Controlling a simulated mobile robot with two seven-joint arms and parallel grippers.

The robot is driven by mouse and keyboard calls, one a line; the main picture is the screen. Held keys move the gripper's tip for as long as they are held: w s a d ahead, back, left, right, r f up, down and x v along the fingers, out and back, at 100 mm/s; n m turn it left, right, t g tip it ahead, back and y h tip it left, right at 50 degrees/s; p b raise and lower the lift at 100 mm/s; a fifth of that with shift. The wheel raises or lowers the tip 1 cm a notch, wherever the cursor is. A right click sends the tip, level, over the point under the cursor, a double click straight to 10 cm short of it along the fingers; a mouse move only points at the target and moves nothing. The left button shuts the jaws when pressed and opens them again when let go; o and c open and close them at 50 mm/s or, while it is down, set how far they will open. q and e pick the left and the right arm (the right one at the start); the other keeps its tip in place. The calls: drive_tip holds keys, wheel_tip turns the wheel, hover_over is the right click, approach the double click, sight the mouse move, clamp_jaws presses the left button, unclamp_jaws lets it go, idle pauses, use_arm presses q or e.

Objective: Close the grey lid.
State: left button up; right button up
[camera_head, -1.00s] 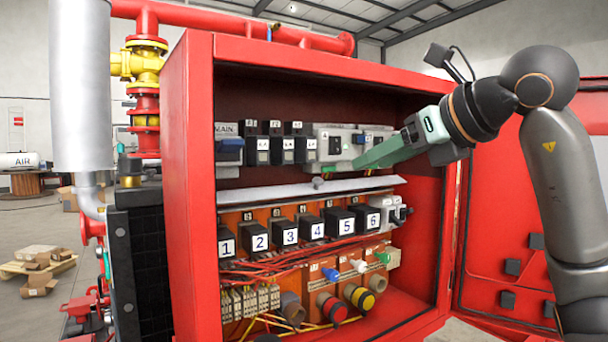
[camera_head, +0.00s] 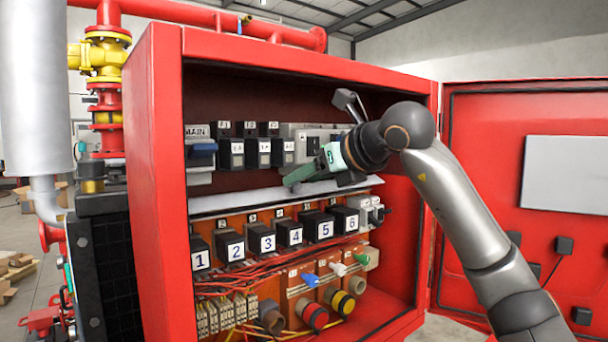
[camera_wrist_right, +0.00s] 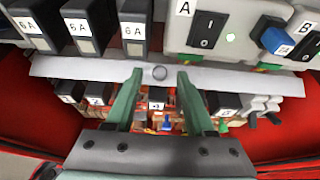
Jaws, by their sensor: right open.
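The grey lid (camera_head: 235,202) is a long narrow flap that sticks out across the red cabinet, between the upper switches and the numbered black blocks. It also shows in the right wrist view (camera_wrist_right: 90,70), with a small round grey knob (camera_wrist_right: 160,72) at its middle. The row of numbered blocks below it is uncovered. My right gripper (camera_head: 292,182) is at the lid, its green fingers hiding the knob in the head view. In the right wrist view the open fingers (camera_wrist_right: 160,76) stand either side of the knob, with gaps to it. My left gripper is not in view.
Upper switches (camera_head: 237,150) sit close above the lid. Numbered black blocks (camera_head: 262,238), red wires and coloured plugs (camera_head: 338,302) lie below. The red cabinet's side wall (camera_head: 160,190) stands left, and its open door (camera_head: 480,150) is at the right.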

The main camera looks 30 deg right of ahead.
drive_tip(key=shift+w+f, duration=0.2)
drive_tip(key=shift+w, duration=0.3)
clamp_jaws()
